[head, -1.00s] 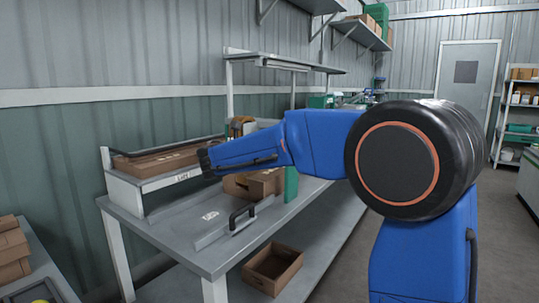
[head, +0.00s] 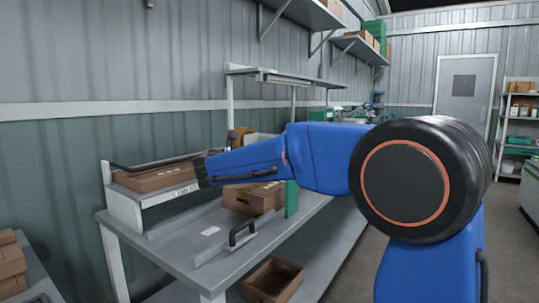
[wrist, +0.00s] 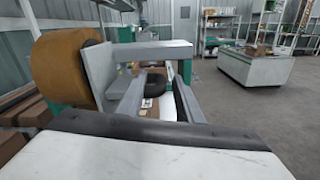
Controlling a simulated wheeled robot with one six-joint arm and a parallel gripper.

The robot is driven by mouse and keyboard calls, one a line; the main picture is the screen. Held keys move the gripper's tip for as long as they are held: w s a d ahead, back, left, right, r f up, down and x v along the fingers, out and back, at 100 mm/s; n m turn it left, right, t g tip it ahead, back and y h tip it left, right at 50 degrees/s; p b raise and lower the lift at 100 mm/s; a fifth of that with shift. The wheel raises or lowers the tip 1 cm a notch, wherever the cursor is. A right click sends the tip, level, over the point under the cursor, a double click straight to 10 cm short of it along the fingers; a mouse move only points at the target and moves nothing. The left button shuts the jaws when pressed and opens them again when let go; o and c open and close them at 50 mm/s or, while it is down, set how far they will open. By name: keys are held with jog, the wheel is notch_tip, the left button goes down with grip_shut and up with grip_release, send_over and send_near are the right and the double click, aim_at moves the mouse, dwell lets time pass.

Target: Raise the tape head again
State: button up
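The tape head shows in the wrist view as a grey bracket (wrist: 96,76) with a crossbar and a large brown tape roll (wrist: 68,70) on its left. A black rounded part (wrist: 152,86) shows beyond and between the fingers of my gripper (wrist: 158,82). The two grey fingers stand apart, and I see no clear contact with that part. In the head view, my blue arm reaches left over the bench and hides the gripper. Part of the tape roll (head: 236,135) shows there just above the arm.
The grey bench (head: 165,250) carries a cardboard box (head: 248,200), a black-handled plate (head: 240,237) and a raised shelf with a flat carton (head: 160,178). Another box (head: 272,280) is below. A white counter (wrist: 255,68) stands across open floor at right.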

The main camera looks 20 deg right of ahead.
jog(key=v, duration=1.6)
jog(key=shift+s, duration=0.1)
jog(key=s+d+f+m+g+y, duration=0.3)
jog(key=s+d+f+m, duration=0.2)
jog(key=s+d+f, duration=0.4)
jog(key=s+d+f+m+g+y, duration=0.2)
jog(key=s+d+f+m+g, duration=0.4)
jog(key=d, duration=0.5)
jog(key=s+a+f+m+t+y, duration=0.1)
jog(key=s+f+m+y, duration=0.3)
jog(key=s, duration=0.6)
jog(key=s+a+f+m+t+y, duration=0.1)
jog(key=s+f+m+y, duration=0.3)
jog(key=s+f+m, duration=0.4)
jog(key=s+f, duration=0.3)
jog(key=shift+s+a+f+m+y, duration=0.15)
jog(key=shift+a+f+m+y, duration=0.15)
jog(key=shift+a+y, duration=0.1)
jog(key=shift+r, duration=0.1)
